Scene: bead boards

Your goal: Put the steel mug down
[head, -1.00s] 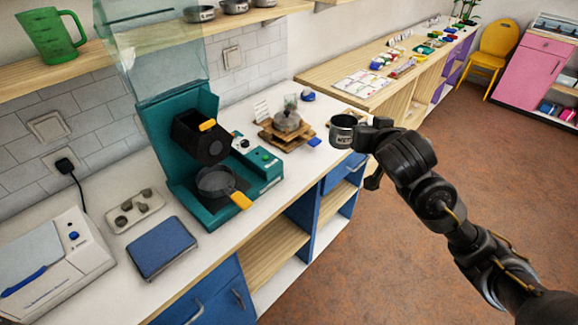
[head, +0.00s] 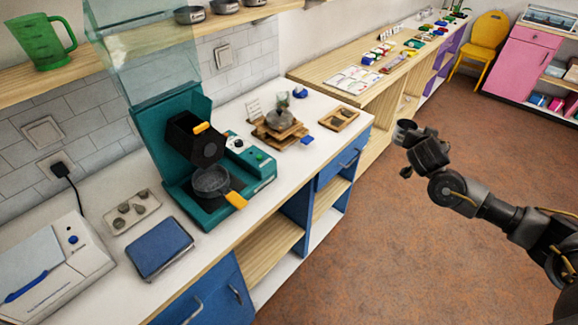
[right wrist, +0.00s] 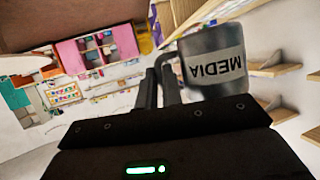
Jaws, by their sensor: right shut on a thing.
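The steel mug, with a white label reading MEDIA upside down, shows large in the right wrist view (right wrist: 213,68). In the head view only a small part of the mug (head: 405,128) shows beside the gripper. My right gripper (head: 412,138) is shut on the mug; its dark fingers also show in the right wrist view (right wrist: 166,88). The gripper and mug are held up, right of the white counter's (head: 330,145) end in the picture, with brown floor behind. My left gripper is out of view.
A wooden tray with dark recesses (head: 340,118) lies at the counter's far right end. Left of it are a wooden stand with a metal pot (head: 279,122), a teal machine (head: 205,165) with a clear raised cover, and a blue pad (head: 160,246). A wooden shelf unit (head: 345,75) stands beyond.

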